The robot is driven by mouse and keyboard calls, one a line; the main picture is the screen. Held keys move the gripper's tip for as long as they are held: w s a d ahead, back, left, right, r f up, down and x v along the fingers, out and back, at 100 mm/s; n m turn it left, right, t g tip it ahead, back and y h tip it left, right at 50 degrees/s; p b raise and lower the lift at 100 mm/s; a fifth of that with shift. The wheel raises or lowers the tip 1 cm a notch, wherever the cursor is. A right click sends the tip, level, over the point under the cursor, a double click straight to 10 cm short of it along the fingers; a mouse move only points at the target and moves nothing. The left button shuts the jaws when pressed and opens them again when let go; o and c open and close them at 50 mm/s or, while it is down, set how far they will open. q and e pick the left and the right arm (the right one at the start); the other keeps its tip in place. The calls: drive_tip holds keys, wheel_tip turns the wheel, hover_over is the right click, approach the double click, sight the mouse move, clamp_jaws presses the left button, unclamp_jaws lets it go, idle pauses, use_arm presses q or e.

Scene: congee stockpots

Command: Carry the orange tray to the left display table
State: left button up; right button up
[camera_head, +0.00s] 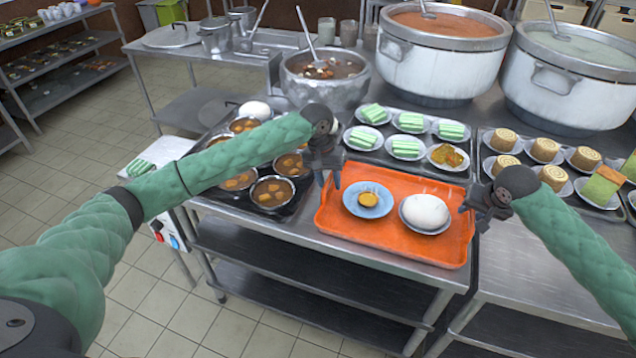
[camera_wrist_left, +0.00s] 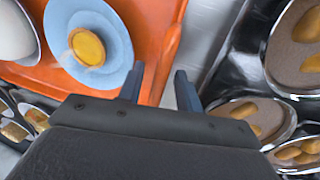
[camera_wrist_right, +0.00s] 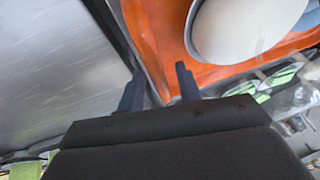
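The orange tray (camera_head: 385,236) lies flat on the metal table in the head view. It holds a blue plate (camera_head: 352,203) with a small golden item (camera_head: 368,199) and a plate with a white bun (camera_head: 426,211). My left gripper (camera_head: 328,182) is at the tray's left rim; in the left wrist view its parted fingers (camera_wrist_left: 158,88) stand on either side of the rim (camera_wrist_left: 172,45). My right gripper (camera_head: 474,213) is at the right rim; its parted fingers (camera_wrist_right: 159,88) straddle that rim in the right wrist view. Neither visibly pinches it. I cannot tell which surface is the left display table.
Bowls (camera_head: 272,192) of brown food stand left of the tray. A black tray (camera_head: 375,150) of green cakes is behind it, and rolls (camera_head: 545,150) are to the right. Large pots (camera_head: 440,60) stand behind. Another metal table (camera_head: 170,65) is at the back left, with open floor before it.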

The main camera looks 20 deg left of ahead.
use_arm(q)
wheel_tip(320, 180, up, 12)
drive_tip(key=a, duration=0.2)
drive_tip(key=shift+a+f, duration=0.15)
use_arm(e)
drive_tip(key=v, duration=1.2)
use_arm(q)
drive_tip(key=shift+f, duration=0.1)
use_arm(e)
drive_tip(key=shift+f, duration=0.15)
